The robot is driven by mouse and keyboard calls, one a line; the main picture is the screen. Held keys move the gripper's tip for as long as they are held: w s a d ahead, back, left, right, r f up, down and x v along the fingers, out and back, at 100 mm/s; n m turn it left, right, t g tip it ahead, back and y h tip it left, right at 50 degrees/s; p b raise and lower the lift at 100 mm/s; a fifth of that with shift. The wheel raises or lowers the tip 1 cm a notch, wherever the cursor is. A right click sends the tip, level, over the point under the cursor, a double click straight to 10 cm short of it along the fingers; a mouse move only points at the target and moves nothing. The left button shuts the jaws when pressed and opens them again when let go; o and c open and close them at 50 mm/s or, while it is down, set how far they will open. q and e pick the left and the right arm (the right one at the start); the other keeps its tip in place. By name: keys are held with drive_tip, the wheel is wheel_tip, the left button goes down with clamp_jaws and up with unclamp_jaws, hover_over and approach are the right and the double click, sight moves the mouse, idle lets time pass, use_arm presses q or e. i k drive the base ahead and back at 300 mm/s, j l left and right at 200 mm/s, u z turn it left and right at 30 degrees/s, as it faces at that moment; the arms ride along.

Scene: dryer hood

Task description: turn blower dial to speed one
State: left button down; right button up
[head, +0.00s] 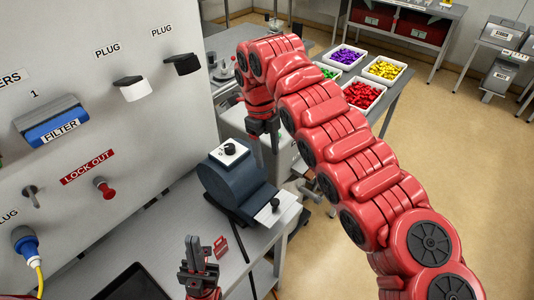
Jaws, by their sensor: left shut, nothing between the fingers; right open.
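A dark blue blower unit (238,186) stands on the grey bench right of the panel. A black dial (230,149) sits on a white plate on its top. A second small black knob (275,203) is on a light plate at its lower right side. The dial's markings are too small to read. My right gripper (262,136) is open and points down, just right of the blower's top, apart from the dial. The red arm hides part of it. My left gripper (192,248) is shut and empty, pointing up in front of the blower, at the bottom of the view.
A large grey panel (90,130) with plugs, a blue filter handle (55,122) and a red lockout knob (103,187) fills the left. A black tablet (133,284) lies on the bench. Bins of colored parts (363,95) stand behind my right arm.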

sight(229, 148)
drive_tip(key=k+j, duration=0.15)
drive_tip(key=k, duration=0.35)
drive_tip(key=k+j, duration=0.2)
drive_tip(key=k, duration=0.3)
